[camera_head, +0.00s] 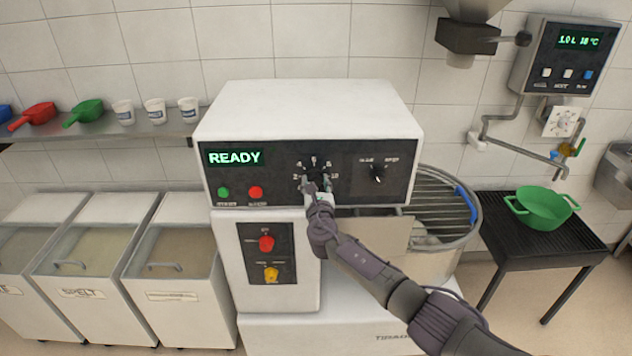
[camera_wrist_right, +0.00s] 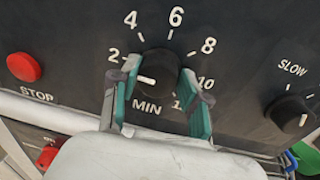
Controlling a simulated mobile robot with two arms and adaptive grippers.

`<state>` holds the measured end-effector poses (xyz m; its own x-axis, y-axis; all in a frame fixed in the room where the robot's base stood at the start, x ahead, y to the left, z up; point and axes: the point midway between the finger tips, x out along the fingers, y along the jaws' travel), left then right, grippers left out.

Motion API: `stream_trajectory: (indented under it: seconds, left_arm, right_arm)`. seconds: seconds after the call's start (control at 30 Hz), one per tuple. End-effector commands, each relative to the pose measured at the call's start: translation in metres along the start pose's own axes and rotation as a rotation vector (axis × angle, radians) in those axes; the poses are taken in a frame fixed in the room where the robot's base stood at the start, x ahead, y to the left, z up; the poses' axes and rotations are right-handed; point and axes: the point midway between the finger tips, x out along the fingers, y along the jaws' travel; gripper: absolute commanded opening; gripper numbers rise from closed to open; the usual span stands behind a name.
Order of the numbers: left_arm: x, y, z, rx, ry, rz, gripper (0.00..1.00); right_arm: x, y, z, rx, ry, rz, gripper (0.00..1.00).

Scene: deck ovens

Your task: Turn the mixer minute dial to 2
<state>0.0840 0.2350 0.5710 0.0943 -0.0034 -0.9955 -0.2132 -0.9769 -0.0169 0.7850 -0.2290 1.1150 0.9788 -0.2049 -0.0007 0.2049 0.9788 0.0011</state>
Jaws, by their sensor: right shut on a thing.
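The mixer (camera_head: 310,110) has a black front panel whose display reads READY. The minute dial (camera_wrist_right: 158,68) is a round black knob marked MIN, with numbers 2 to 10 readable around it. Its white pointer line points left, a little below the 2 mark. My right gripper (camera_head: 318,190) is at the panel and covers much of the dial in the head view. In the right wrist view its two teal-lined fingers (camera_wrist_right: 158,100) stand on either side of the knob, shut on it. They hide the scale's lower ends. My left gripper is not in view.
A speed knob (camera_head: 377,173) sits right of the dial. Green (camera_head: 223,192) and red (camera_head: 256,192) buttons are to its left. The wire-guarded bowl (camera_head: 445,205) is at right, beside a black table (camera_head: 500,243) with a green colander (camera_head: 541,207). Flour bins (camera_head: 180,290) stand at left.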

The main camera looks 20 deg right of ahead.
Motion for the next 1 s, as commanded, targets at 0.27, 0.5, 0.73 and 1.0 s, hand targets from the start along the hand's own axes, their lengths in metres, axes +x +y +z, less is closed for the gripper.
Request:
stream_trajectory:
  seconds: [0.27,0.5,0.73,1.0]
  left_arm:
    - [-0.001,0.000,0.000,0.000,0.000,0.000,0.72]
    - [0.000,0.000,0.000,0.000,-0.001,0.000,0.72]
    - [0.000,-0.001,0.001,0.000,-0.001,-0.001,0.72]
    - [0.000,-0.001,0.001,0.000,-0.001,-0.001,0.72]
  right_arm:
    - [0.003,0.001,0.010,0.001,-0.014,0.002,0.11]
    - [0.002,0.001,0.008,0.001,-0.011,0.002,0.67]
    - [0.001,0.001,0.005,0.000,-0.007,0.001,0.67]
    - [-0.016,0.001,0.002,0.001,-0.005,0.002,0.67]
